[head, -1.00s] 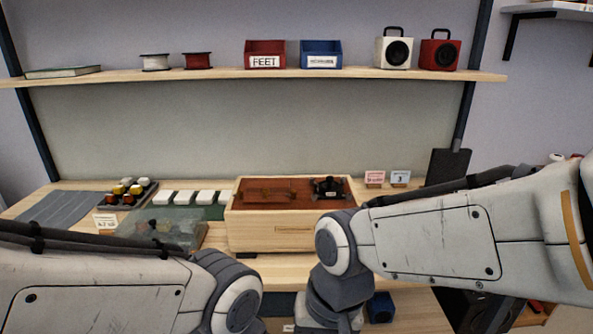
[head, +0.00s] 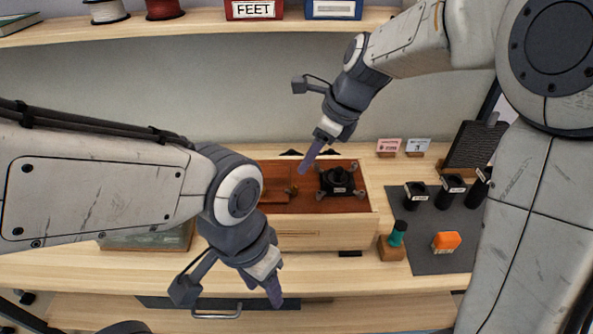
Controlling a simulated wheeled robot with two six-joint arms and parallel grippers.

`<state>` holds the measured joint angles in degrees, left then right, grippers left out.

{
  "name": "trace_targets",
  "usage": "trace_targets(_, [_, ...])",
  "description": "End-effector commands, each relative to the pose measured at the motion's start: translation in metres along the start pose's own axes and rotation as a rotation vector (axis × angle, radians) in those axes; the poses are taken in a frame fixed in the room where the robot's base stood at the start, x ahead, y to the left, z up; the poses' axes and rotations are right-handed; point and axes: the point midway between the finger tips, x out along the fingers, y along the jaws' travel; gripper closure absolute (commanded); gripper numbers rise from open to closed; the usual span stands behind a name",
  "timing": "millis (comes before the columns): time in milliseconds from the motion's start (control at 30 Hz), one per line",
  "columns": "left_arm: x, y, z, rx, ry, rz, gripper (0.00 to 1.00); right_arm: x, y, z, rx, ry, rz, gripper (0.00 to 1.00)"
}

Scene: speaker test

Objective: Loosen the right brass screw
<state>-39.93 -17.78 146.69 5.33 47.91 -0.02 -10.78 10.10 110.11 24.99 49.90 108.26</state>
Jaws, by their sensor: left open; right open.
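A wooden box (head: 325,234) with a red-brown top panel (head: 312,203) stands on the bench. A small brass piece (head: 291,189), which looks like a screw, shows on the panel, left of a black round fitting (head: 338,180). Anything further left on the panel is hidden behind my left arm. My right gripper (head: 307,162) is open and points down above the rear of the panel, apart from the brass piece. My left gripper (head: 274,291) is open and empty, low in front of the box near the bench front.
Two small cards (head: 389,146) stand behind. A drawer handle (head: 217,314) is below.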

Motion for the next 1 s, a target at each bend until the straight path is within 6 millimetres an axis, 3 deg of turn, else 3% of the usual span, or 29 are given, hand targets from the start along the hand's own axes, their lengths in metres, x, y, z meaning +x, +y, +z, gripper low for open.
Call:
trace_targets(300, [0.004,0.000,0.000,0.000,0.000,0.000,0.50,0.057,-0.002,-0.011,0.012,0.004,-0.001,0.50])
trace_targets(500, [0.006,0.000,0.000,0.000,0.000,0.000,0.50,0.082,-0.002,-0.011,0.011,0.004,-0.004,0.50])
trace_targets(900, [0.006,-0.001,0.000,0.000,0.000,0.000,0.50,0.090,-0.002,-0.008,0.008,0.003,-0.004,0.50])
trace_targets(1000, [0.006,-0.001,0.000,0.000,0.000,0.000,0.50,0.090,-0.002,-0.008,0.007,0.003,-0.004,0.89])
